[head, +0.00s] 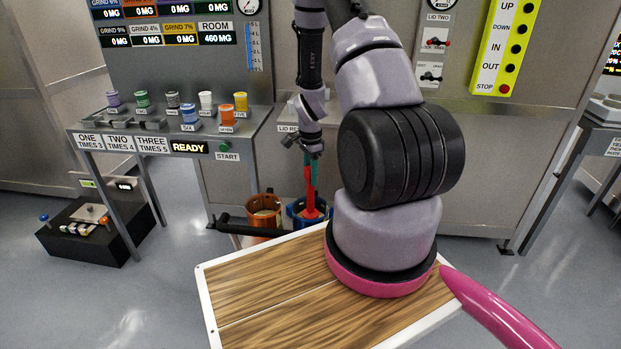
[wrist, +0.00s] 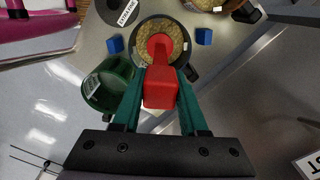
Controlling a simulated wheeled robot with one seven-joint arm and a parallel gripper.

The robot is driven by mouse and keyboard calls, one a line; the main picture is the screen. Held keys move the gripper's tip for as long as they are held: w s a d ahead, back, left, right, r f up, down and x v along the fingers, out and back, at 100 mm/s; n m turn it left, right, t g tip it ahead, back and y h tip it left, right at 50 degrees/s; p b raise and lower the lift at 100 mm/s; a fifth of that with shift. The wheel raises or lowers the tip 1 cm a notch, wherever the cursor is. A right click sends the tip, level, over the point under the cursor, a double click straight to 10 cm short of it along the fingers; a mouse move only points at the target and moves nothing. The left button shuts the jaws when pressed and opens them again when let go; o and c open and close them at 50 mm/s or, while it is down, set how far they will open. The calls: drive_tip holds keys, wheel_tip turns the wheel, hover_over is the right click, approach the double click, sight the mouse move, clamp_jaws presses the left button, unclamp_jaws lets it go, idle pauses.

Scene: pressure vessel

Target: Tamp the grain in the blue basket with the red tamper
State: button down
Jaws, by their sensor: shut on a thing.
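My gripper (head: 311,168) points down, its green fingers shut on the red tamper (head: 311,205). In the wrist view my gripper (wrist: 160,92) grips the red block handle of the tamper (wrist: 160,90). The blue basket (head: 293,211) is below my gripper, partly hidden by my arm and the board. The tamper's lower end is within its outline. In the wrist view the tamper's round foot lies over the pale grain (wrist: 146,36) inside a round dark-rimmed basket. I cannot tell whether the foot touches the grain.
An orange-brown basket (head: 262,213) with grain stands just left of the blue one. The wrist view shows a green container (wrist: 108,84) close by and small blue blocks (wrist: 115,44) beside the basket. A wood-topped board (head: 270,300) lies in front. A cup shelf (head: 175,128) is at left.

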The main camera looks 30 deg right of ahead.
drive_tip(key=shift+r, duration=3.2)
